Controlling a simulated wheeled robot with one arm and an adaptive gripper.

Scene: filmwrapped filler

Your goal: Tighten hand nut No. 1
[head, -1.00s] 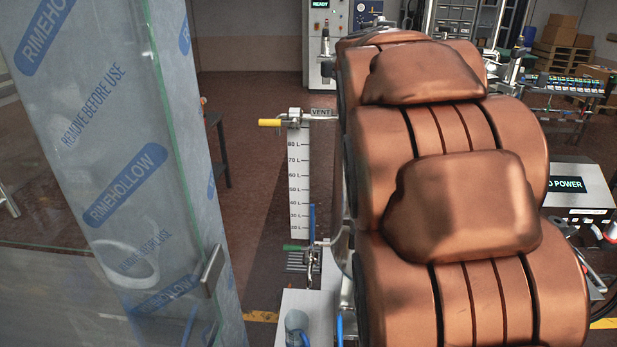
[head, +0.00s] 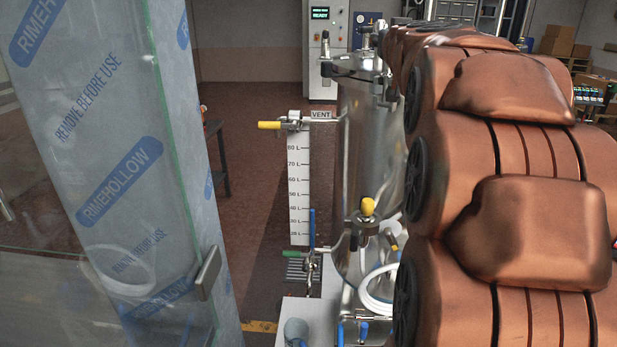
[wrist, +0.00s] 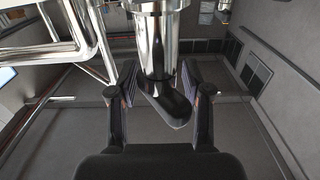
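In the wrist view my gripper (wrist: 160,103) is open, its two dark fingers standing apart. Between them a shiny steel cylinder (wrist: 155,45) ends in a slanted black part (wrist: 171,105). Gaps show on both sides, so the fingers do not look closed on it. I cannot tell whether this is hand nut No. 1. In the head view a steel vessel (head: 366,135) stands left of my copper-coloured arm, with clamp-like fittings (head: 350,66) near its top. No numbered nut can be read. My gripper is hidden in the head view.
Film-wrapped glass and a post (head: 125,170) block the left. A level scale (head: 299,185) with a yellow-handled vent valve (head: 270,125) stands beside the vessel. A white hose (head: 375,298) hangs low. Chrome pipes (wrist: 75,35) run left of the gripper in the wrist view.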

